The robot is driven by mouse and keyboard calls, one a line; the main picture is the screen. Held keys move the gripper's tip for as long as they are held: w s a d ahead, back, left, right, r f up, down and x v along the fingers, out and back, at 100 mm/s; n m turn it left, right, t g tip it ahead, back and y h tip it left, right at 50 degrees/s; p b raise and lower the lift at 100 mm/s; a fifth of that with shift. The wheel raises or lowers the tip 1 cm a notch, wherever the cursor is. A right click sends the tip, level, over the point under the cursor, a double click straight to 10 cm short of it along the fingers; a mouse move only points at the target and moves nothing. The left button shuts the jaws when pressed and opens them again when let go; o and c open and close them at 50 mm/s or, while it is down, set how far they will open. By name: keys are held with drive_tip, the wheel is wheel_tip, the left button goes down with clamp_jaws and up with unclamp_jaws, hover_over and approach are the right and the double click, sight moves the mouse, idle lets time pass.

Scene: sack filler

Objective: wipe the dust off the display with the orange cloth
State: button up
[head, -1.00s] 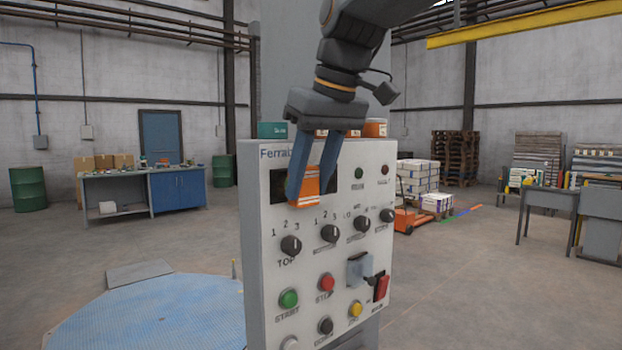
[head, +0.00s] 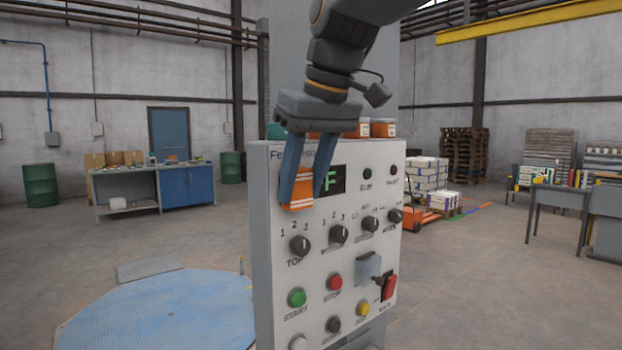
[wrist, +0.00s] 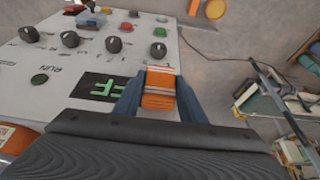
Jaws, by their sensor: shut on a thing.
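The grey control panel (head: 345,235) stands upright in front of me. In the wrist view the display (wrist: 97,88) is dark with bright green characters, and I make out no dust on the part that shows. My gripper (head: 303,200) points down at the display's left end, shut on the folded orange cloth (head: 298,194) with white stripes. The cloth also shows between the fingers in the wrist view (wrist: 158,90), beside the display. I cannot tell whether it touches the panel.
Knobs (head: 338,234), a green button (head: 297,298), a red button (head: 334,282) and a red switch (head: 388,286) stick out below the display. Orange tubs (head: 380,128) stand at the panel's top edge. A blue round platform (head: 160,315) lies on the floor at left.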

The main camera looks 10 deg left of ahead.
drive_tip(key=shift+s+a, duration=0.4)
drive_tip(key=shift+p, duration=0.35)
drive_tip(key=shift+w, duration=0.1)
drive_tip(key=shift+w+d+r, duration=0.1)
drive_tip(key=shift+w+d, duration=0.5)
drive_tip(key=shift+w, duration=0.2)
drive_tip(key=shift+w+d, duration=0.55)
drive_tip(key=shift+w, duration=0.25)
drive_tip(key=shift+s+d, duration=0.1)
drive_tip(key=shift+s+d, duration=1.85)
drive_tip(key=shift+d, duration=0.3)
